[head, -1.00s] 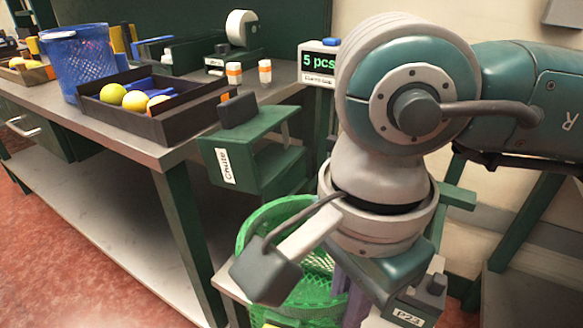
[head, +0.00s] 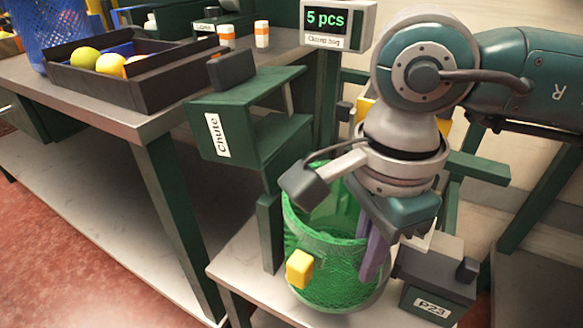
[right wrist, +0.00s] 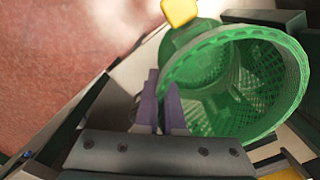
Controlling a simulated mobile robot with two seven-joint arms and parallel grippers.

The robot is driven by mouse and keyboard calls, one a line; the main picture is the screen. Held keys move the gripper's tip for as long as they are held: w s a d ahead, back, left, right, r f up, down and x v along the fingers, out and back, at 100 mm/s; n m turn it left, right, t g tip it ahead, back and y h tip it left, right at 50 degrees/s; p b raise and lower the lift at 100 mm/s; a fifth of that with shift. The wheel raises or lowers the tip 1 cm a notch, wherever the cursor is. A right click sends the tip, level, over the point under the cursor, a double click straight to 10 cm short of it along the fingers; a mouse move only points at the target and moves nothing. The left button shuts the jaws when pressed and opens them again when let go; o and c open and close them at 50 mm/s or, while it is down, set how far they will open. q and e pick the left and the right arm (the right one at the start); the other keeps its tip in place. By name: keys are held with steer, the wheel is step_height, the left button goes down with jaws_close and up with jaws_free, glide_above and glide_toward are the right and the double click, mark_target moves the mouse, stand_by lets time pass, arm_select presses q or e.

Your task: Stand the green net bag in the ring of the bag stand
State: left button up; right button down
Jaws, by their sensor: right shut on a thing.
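The green net bag (head: 325,240) is upright and open-topped beside the bench, above or on a low grey shelf; I cannot tell whether its bottom touches. My right gripper (head: 372,262) has purple fingers shut on the bag's wall at its right side in the head view. In the right wrist view the fingers (right wrist: 162,100) are at the bag's rim, and the bag's open mouth (right wrist: 235,75) faces the camera. A yellow block (head: 299,268) shows at the bag's front. The stand's ring is not clearly distinguishable. My left gripper is not in view.
The green chute (head: 240,130) juts from the bench just left of the bag. A dark box labelled P23 (head: 435,280) stands close on the right. A "5 pcs" display (head: 338,22) is behind. The bench holds a dark tray (head: 160,85) of fruit and a blue basket (head: 45,35).

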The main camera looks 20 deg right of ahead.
steer(key=w+d+f+b, duration=0.3)
steer(key=d+f+b, duration=0.1)
steer(key=b, duration=0.1)
steer(key=shift+w+d, duration=0.1)
steer(key=shift+w, duration=0.25)
steer(key=shift+f+b, duration=0.6)
steer(key=shift+b, duration=0.1)
stand_by(0.4)
steer(key=c, duration=1)
jaws_free()
steer(key=shift+o, duration=0.2)
steer(key=shift+r, duration=0.1)
step_height(320, 180, up, 9)
steer(key=p, duration=0.7)
